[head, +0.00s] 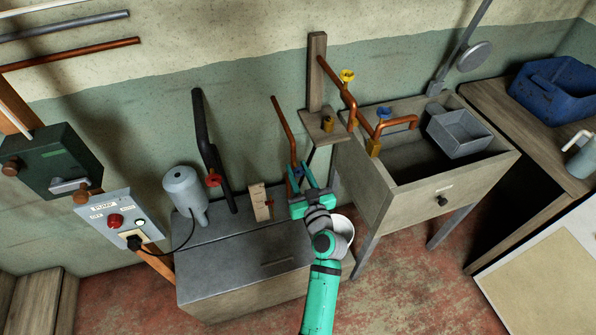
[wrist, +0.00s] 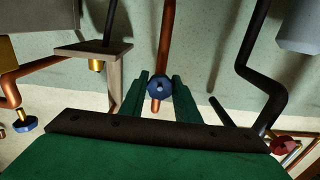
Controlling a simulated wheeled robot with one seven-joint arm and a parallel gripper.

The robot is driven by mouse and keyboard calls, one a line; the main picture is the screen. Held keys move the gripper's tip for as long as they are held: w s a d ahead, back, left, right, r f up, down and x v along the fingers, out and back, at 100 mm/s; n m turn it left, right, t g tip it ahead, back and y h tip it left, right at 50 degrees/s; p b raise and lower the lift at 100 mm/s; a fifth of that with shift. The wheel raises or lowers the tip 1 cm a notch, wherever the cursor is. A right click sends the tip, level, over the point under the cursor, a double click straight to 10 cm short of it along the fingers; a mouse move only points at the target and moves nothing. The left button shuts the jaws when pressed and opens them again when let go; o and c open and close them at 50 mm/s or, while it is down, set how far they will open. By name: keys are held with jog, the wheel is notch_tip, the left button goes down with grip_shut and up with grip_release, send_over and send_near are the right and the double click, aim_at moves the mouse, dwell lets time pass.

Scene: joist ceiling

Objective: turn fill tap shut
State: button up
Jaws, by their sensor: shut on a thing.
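A vertical copper pipe (head: 284,130) runs down the wall and carries a tap with a blue knob (wrist: 160,88); I take this for the fill tap, but no label shows. In the head view, the knob is mostly hidden by my gripper (head: 303,184). In the wrist view, my gripper (wrist: 161,93) has one green finger on each side of the knob and is shut on it. The pipe's end shows just below the knob. Whether the tap is open or shut cannot be told.
A sink (head: 415,158) with yellow (head: 347,76) and blue (head: 384,114) taps stands right. A red valve (head: 213,180) sits on a dark pipe left. Below are a grey chest (head: 235,255) and white bucket (head: 342,234). A small shelf (wrist: 93,49) is close by.

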jog(key=shift+m, duration=0.3)
jog(key=m, duration=0.3)
jog(key=shift+m, duration=0.3)
jog(key=m, duration=0.4)
jog(key=shift+m, duration=0.4)
jog(key=m, duration=0.4)
jog(key=shift+d, duration=0.1)
jog(key=m, duration=0.4)
jog(key=shift+f+m, duration=0.1)
jog(key=shift+m, duration=0.2)
jog(key=o, duration=1)
jog(key=shift+o, duration=0.2)
